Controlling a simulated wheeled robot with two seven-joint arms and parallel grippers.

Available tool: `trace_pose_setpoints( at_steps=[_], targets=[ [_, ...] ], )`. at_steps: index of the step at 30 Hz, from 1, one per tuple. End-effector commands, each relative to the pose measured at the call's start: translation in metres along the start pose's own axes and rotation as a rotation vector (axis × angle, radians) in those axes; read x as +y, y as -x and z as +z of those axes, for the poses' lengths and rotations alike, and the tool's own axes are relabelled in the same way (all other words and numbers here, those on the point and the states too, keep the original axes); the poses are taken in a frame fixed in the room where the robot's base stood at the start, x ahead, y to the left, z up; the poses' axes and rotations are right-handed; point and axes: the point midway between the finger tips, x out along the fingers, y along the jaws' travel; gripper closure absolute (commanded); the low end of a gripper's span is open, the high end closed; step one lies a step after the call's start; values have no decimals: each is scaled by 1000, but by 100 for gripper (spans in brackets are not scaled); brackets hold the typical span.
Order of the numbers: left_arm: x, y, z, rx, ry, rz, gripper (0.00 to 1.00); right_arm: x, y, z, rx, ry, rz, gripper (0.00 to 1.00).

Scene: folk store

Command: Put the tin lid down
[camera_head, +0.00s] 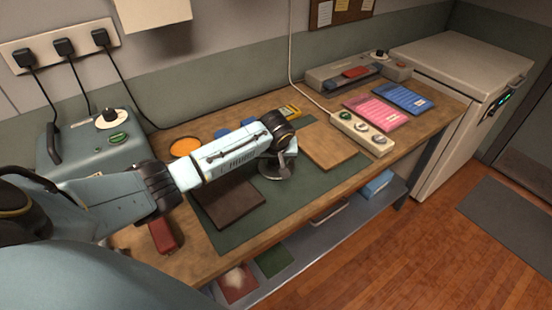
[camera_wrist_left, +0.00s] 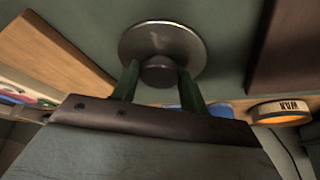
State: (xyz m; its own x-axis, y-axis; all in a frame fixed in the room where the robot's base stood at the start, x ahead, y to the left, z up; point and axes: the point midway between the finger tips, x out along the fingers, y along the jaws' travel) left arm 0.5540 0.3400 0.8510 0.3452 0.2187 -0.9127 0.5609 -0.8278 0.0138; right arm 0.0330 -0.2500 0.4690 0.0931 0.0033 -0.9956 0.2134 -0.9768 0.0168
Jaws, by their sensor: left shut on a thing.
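The tin lid (camera_wrist_left: 160,35) is a round grey metal disc with a dark knob (camera_wrist_left: 158,70). My left gripper (camera_wrist_left: 158,88) is shut on that knob, one green finger on each side. In the head view the lid (camera_head: 272,172) shows partly below my left gripper (camera_head: 284,158), over the green mat (camera_head: 300,188). I cannot tell whether it touches the mat. The open wax tin (camera_head: 184,147) with orange contents stands behind my left arm; its "WAX" label shows in the wrist view (camera_wrist_left: 281,112). My right gripper is not in view.
A dark brown board (camera_head: 230,204) lies left of the lid and a light wooden board (camera_head: 328,146) right of it. A switch strip (camera_head: 362,134), pink pad (camera_head: 377,112) and blue pad (camera_head: 404,98) lie farther right. A red object (camera_head: 162,236) lies near the front left edge.

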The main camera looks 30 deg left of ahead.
Motion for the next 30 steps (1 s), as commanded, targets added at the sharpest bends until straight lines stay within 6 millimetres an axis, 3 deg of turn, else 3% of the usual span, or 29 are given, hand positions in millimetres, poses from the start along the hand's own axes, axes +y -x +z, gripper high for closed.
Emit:
trace_pose_setpoints(
  at_steps=[2, 3, 7, 19, 30],
  targets=[
    [0, -3, 2, -1, 0, 0, 78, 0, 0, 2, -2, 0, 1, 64],
    [0, -2, 1, -1, 0, 0, 51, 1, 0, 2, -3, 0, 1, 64],
    [0, -2, 1, -1, 0, 0, 34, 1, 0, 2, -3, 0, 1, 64],
    [0, 7, -1, 0, -1, 0, 34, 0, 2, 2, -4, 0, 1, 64],
    [1, 79, -2, 1, -1, 3, 34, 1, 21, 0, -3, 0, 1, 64]
  ],
)
